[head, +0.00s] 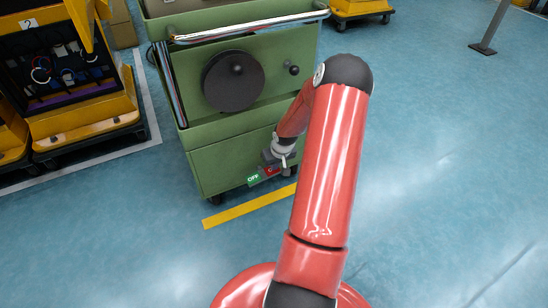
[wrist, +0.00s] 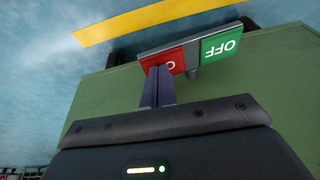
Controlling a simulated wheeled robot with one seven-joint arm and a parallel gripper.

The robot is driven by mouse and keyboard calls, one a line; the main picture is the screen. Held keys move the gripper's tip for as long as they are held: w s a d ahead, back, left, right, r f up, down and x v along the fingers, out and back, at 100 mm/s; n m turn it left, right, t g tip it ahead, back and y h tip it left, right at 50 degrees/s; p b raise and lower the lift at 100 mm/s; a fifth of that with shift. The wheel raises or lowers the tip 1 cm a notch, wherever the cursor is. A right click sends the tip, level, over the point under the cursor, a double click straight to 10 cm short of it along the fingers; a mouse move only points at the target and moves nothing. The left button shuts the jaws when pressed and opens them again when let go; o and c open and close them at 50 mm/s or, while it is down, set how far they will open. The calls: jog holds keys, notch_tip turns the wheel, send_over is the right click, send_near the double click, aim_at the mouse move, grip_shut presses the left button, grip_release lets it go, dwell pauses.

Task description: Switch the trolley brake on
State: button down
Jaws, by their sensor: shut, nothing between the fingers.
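The green trolley (head: 222,152) stands ahead in the head view. Its brake pedal sits low at the front, with a green half marked OFF (head: 253,180) and a red half (head: 268,173). In the wrist view the pedal shows upside down, the green OFF half (wrist: 221,44) at the right and the red half (wrist: 176,57) at the left. My gripper (wrist: 159,74) is shut and empty. Its fingertips overlap the red half in that view and hide part of its lettering; I cannot tell whether they touch. In the head view my gripper (head: 284,164) is just above the red half.
A yellow floor strip (head: 235,211) lies in front of the trolley. The trolley has a round dark disc (head: 231,82) and a chrome rail (head: 245,27) higher up. A yellow cart (head: 88,118) stands at the left.

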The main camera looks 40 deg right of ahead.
jog(key=p, duration=0.1)
jog(key=y+p, duration=0.1)
jog(key=p, duration=0.1)
jog(key=shift+s+d+f+y+p, duration=0.15)
jog(key=shift+d+y+p, duration=0.15)
jog(key=shift+d+f+t+y+p, duration=0.15)
jog(key=shift+f+t+y+p, duration=0.15)
jog(key=shift+f+y, duration=0.1)
jog(key=shift+d+f+b, duration=0.15)
jog(key=shift+f+b, duration=0.2)
jog(key=shift+f, duration=0.05)
